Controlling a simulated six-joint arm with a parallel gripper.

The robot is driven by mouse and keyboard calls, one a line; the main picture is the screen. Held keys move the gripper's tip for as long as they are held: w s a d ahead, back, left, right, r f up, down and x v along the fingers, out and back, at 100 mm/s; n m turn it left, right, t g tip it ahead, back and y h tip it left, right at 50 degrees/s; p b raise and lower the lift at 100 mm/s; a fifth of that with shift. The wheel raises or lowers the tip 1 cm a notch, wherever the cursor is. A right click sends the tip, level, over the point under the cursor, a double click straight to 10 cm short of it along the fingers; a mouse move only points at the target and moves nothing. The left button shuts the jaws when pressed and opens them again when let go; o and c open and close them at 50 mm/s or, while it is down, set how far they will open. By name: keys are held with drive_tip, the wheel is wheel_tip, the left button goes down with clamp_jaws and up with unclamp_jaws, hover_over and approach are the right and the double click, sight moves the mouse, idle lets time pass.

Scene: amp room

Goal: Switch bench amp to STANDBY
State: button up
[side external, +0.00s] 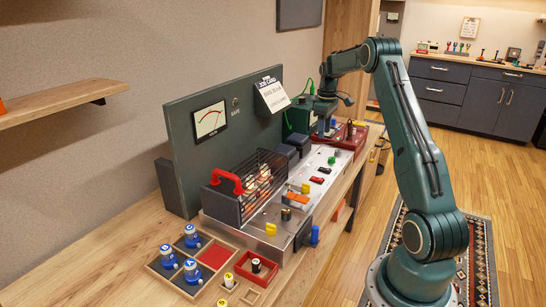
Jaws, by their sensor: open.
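The bench amp is a long silver chassis (240,236) on the wooden bench, with a wire cage over glowing tubes (262,176) and a red handle (226,181). Its top carries several small controls: an orange piece (298,199), a black knob (286,213), a red-and-black rocker (317,180) and a green button (331,160). Which one sets STANDBY is too small to tell. My gripper (323,132) is open, pointing down near the chassis's far end, beside a red box (350,138). Its fingertips are small and partly hidden, so contact cannot be told.
A dark upright panel (180,125) with a meter (210,120) and a job card (273,95) stands behind the amp. A wooden tray (161,268) with blue-topped tubes (190,270) lies at the near left. Dark transformer blocks (299,142) rise near the gripper. A shelf (60,108) juts out left.

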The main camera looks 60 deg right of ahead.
sight(321, 168)
drive_tip(key=shift+d+f, duration=0.1)
drive_tip(key=shift+f, duration=0.15)
wheel_tip(321, 168, down, 14)
drive_tip(key=shift+r, duration=0.25)
idle(0.6)
